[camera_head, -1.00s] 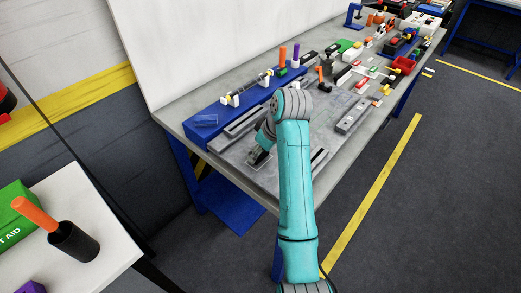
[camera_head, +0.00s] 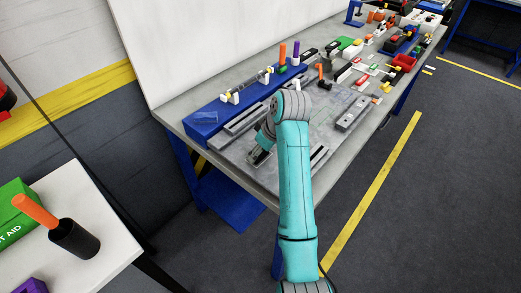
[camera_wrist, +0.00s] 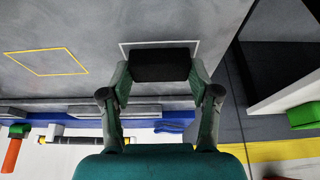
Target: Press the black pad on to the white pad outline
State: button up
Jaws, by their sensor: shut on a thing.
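The black pad (camera_wrist: 160,65) is between the fingertips of my gripper (camera_wrist: 160,72) in the wrist view. My gripper is shut on it. The white pad outline (camera_wrist: 124,46) shows on the grey table top just beyond the pad, with its far edge and corners visible; the pad hides the rest. I cannot tell whether the pad touches the table. In the head view my gripper (camera_head: 260,157) is low over the near left part of the table, partly hidden by my arm.
A yellow outline (camera_wrist: 45,62) lies on the table (camera_wrist: 90,25), left in the wrist view. A blue block (camera_head: 205,120) with rails runs along the back. Coloured parts crowd the table's far end. A side table (camera_head: 110,215) holds an orange-handled tool (camera_head: 72,238).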

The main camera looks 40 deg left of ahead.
jog(key=shift+f, duration=0.1)
jog(key=o, duration=0.8)
